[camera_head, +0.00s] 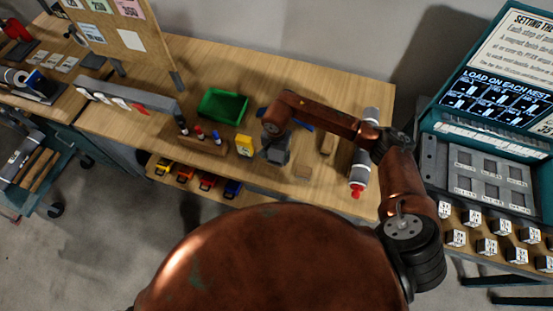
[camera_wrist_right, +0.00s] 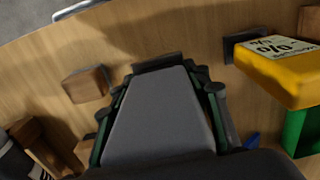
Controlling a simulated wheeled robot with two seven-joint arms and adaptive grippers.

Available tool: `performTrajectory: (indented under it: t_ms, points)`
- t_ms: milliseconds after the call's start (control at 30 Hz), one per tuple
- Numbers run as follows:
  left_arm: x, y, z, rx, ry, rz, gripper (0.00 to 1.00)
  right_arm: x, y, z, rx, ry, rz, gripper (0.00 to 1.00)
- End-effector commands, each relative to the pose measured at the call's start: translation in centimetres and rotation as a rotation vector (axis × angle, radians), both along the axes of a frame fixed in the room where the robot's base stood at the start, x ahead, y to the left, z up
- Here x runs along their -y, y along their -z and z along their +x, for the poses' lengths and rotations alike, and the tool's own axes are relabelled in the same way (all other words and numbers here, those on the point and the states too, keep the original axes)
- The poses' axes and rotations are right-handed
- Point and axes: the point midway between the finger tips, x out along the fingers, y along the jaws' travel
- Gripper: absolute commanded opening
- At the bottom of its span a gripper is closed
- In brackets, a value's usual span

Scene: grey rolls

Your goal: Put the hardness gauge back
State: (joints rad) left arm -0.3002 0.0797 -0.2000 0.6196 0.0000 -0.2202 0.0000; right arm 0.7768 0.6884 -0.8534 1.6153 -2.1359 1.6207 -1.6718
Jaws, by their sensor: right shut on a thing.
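My right gripper (camera_head: 276,151) is low over the wooden bench, its arm reaching in from the right. In the right wrist view, its fingers (camera_wrist_right: 160,75) are closed around a broad, plain grey thing (camera_wrist_right: 158,125). I cannot tell for sure whether this is the hardness gauge, since no dial or marking shows on it. A yellow block (camera_head: 244,145) with a printed white label stands just left of the gripper; it also shows at the right of the right wrist view (camera_wrist_right: 280,75). My left gripper is out of view.
A green bin (camera_head: 222,106) stands behind the yellow block. A grey roll (camera_head: 366,145) with a red end lies to the right. Small wooden blocks (camera_head: 327,144) lie between roll and gripper. A teal case (camera_head: 470,130) stands at far right.

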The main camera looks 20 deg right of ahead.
Motion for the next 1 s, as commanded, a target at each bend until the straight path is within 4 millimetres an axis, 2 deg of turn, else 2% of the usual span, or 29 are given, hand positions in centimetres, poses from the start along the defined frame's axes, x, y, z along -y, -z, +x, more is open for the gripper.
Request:
performTrajectory:
  t_ms: [167,400,767,800,1000]
  points:
    - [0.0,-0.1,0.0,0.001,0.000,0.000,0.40,0.1,0.8,0.6,-0.002,0.000,0.001,0.23]
    - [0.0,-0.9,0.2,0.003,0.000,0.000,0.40,0.1,3.7,0.7,-0.002,0.001,0.002,0.23]
    - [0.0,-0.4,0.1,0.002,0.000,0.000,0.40,0.2,4.3,0.8,0.001,-0.001,-0.001,0.23]
    - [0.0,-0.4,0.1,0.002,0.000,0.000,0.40,0.2,4.4,0.8,0.000,-0.001,0.000,0.44]
    - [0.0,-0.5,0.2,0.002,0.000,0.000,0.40,0.2,4.3,0.7,-0.001,-0.001,-0.001,0.58]
